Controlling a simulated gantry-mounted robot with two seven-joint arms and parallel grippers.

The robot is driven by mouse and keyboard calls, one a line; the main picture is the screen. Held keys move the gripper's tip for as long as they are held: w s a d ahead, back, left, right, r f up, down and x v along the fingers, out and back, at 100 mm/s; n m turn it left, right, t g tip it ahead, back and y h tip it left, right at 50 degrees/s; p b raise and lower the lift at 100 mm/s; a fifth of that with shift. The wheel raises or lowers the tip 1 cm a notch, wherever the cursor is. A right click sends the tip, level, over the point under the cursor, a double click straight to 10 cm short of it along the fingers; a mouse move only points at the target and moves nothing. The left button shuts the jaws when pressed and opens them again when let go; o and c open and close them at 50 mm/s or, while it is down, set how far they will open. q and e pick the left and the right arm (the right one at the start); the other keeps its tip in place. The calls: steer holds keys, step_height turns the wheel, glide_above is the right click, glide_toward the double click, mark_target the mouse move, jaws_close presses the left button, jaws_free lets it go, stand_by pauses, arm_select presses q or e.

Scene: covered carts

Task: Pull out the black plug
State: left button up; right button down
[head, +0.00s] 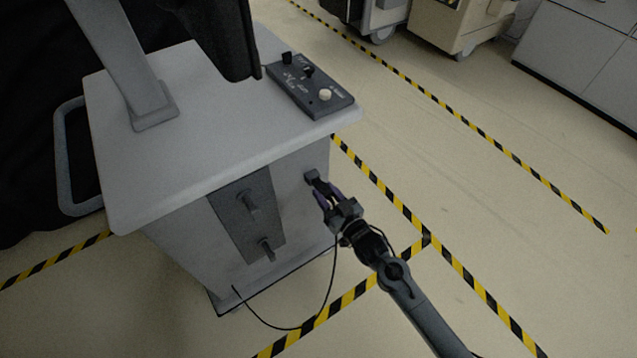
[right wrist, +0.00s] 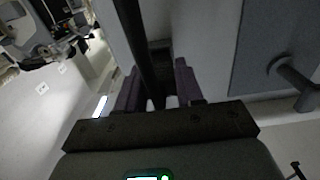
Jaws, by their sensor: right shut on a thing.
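The black plug (head: 319,184) is at a small dark socket (head: 311,175) on the front face of the grey cart. My right gripper (head: 324,192) is shut on the plug, its purple fingers on either side of it. In the right wrist view the fingers (right wrist: 157,80) flank the dark plug (right wrist: 160,58), and a thick black cable (right wrist: 137,40) crosses in front, hiding part of it. I cannot tell how deep the plug sits. The cable (head: 333,275) hangs from the gripper in a loop to the cart's lower front. My left gripper is not in view.
The cart (head: 215,110) carries a control box (head: 310,90) with knobs on top. Left of the socket, a dark panel (head: 247,217) has two protruding handles. Open floor with yellow-black tape (head: 460,255) lies to the right. Other carts and cabinets (head: 585,60) stand at the back.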

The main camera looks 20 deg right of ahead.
mark_target(333, 203)
steer(key=shift+p+v, duration=1.35)
steer(key=shift+v, duration=0.55)
steer(key=shift+r, duration=0.1)
